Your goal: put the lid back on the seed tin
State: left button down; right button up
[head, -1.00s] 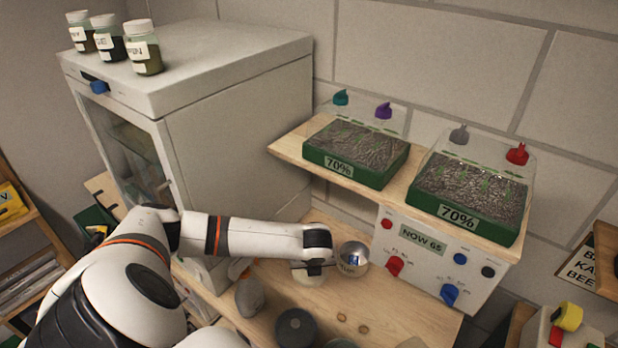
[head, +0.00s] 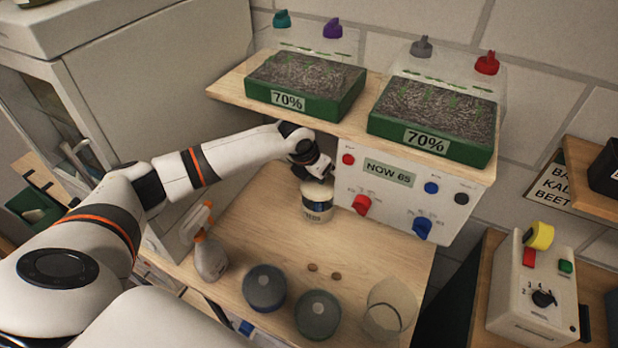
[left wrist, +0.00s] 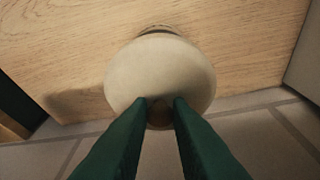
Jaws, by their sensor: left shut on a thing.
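The seed tin (head: 317,214) stands on the wooden bench below the shelf, a silvery can with a dark-lettered label. The cream lid (head: 318,191) is at its top and hides its mouth. I cannot tell whether the lid rests on the rim or hovers just above it. My left gripper (head: 314,174) is shut on the lid's knob from above. In the left wrist view the round lid (left wrist: 160,70) looks roughly level, its small brown knob between the green fingers (left wrist: 160,104). Only a sliver of the tin (left wrist: 157,30) shows past the lid. My right gripper is not in view.
The shelf (head: 232,88) with two seedling trays and the control box (head: 395,200) stand close behind and right of the tin. A spray bottle (head: 210,250), two dark round jars (head: 265,288) and a clear cup (head: 388,308) stand nearer.

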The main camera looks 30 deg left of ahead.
aim_at(316, 183)
pick_arm(q)
jog(key=shift+w+f+b, duration=0.15)
jog(key=shift+f+b, duration=1.8)
jog(key=shift+b, duration=0.3)
jog(key=shift+f+b, duration=0.35)
jog(key=shift+f, duration=0.7)
jog(key=shift+r+p, duration=0.1)
jog(key=shift+p, duration=0.45)
jog(key=shift+f+p, duration=0.2)
jog(key=shift+p, duration=0.3)
dwell(0.3)
jog(key=c, duration=0.8)
grip_release()
jog(key=shift+o, duration=0.2)
jog(key=shift+r, duration=0.1)
